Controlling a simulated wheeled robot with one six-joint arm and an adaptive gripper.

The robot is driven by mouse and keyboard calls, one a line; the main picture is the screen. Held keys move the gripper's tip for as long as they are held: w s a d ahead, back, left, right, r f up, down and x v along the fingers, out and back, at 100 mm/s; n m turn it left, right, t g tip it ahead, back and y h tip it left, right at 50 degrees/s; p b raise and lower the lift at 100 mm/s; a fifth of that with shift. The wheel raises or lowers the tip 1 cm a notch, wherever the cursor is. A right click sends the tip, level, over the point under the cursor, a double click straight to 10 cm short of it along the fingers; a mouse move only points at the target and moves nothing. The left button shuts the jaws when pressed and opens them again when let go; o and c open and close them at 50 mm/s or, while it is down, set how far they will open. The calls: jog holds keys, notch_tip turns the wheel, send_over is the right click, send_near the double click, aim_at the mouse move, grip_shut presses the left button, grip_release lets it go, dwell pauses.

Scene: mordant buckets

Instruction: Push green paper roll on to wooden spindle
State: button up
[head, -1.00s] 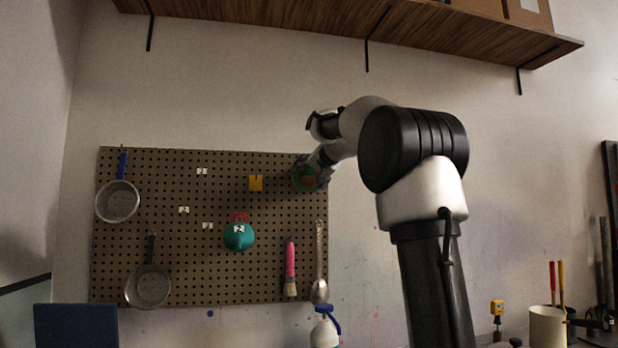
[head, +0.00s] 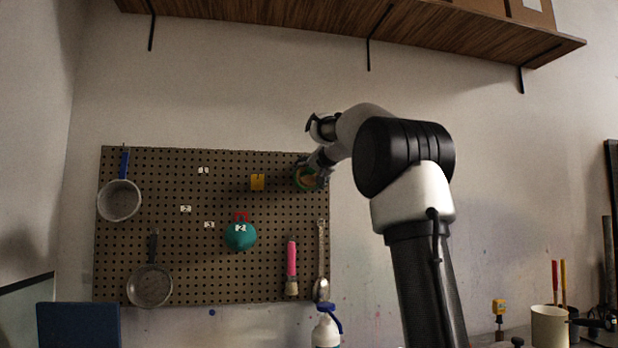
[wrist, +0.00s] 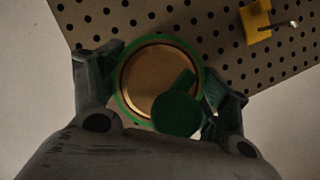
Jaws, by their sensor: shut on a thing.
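The green paper roll (wrist: 116,84) shows end-on in the wrist view, a green ring around a brown disc, with a round green tab (wrist: 178,108) in front of its lower right. My gripper (wrist: 160,95) is shut on the roll, one finger at each side. In the head view the roll (head: 299,184) is at the pegboard's upper right, partly covered by my gripper (head: 314,166). I cannot make out a wooden spindle; it may be hidden behind the roll. Whether the roll touches the board is unclear.
The pegboard (head: 200,265) holds a yellow bracket (head: 257,182) left of the roll, a teal item (head: 240,236), pans, a pink-handled brush (head: 291,262) and a long spoon (head: 322,250). A wooden shelf (head: 400,30) hangs above. Bare wall lies right of the board.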

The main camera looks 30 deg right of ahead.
jog(key=shift+w+d, duration=0.1)
jog(key=shift+w, duration=0.35)
jog(key=o, duration=1.1)
jog(key=shift+s, duration=0.15)
jog(key=v, duration=1.1)
jog(key=shift+s, duration=0.35)
jog(key=shift+r, duration=0.1)
